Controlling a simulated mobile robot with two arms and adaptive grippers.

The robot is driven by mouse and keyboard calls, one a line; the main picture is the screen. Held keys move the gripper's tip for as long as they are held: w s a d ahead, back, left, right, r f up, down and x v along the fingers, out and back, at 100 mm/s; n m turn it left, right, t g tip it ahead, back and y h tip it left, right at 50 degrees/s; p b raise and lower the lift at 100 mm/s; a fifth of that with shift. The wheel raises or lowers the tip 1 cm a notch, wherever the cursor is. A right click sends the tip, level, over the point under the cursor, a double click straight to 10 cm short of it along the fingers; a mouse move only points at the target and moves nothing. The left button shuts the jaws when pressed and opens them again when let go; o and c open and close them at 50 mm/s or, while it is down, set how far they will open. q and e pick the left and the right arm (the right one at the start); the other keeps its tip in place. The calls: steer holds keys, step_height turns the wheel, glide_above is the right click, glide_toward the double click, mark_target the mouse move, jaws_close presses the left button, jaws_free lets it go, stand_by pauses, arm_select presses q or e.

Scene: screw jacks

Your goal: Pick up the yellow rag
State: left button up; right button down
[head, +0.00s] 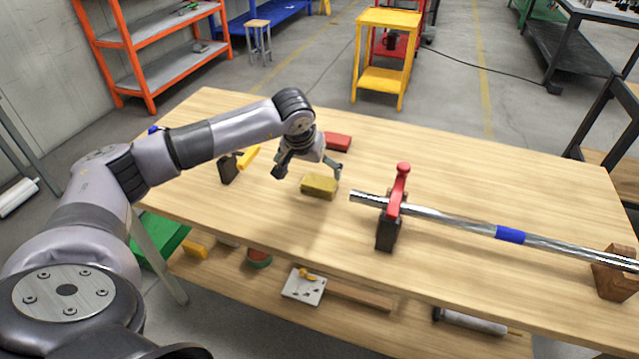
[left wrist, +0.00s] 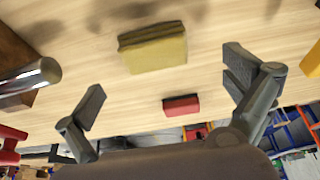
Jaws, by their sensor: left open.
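The yellow rag (head: 319,186) is a folded, olive-yellow block lying on the wooden table, left of the metal bar's end. My left gripper (head: 309,172) is open just above and beside it, with nothing between the fingers. In the left wrist view the yellow rag (left wrist: 153,47) lies beyond the open fingers (left wrist: 168,88), in line with the gap between them. My right gripper shows in neither view.
A red block (head: 338,141) lies behind the rag. A black and yellow tool (head: 238,163) stands to the left. A metal bar (head: 450,223) with a red-handled clamp (head: 398,190) lies to the right.

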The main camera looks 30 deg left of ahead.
mark_target(319, 181)
arm_select(q)
steer(key=shift+x, duration=1.25)
steer(key=w+f, duration=0.1)
steer(key=w+f+p, duration=0.1)
steer(key=f, duration=0.1)
steer(key=shift+w+d+f, duration=0.15)
steer(key=shift+f, duration=0.2)
steer(key=shift+w+f, duration=0.2)
steer(key=shift+f, duration=0.25)
steer(key=c, duration=1.1)
steer(key=shift+r, duration=0.15)
step_height(319, 181, up, 20)
steer(key=shift+f+b, duration=0.1)
steer(key=shift+b, duration=0.65)
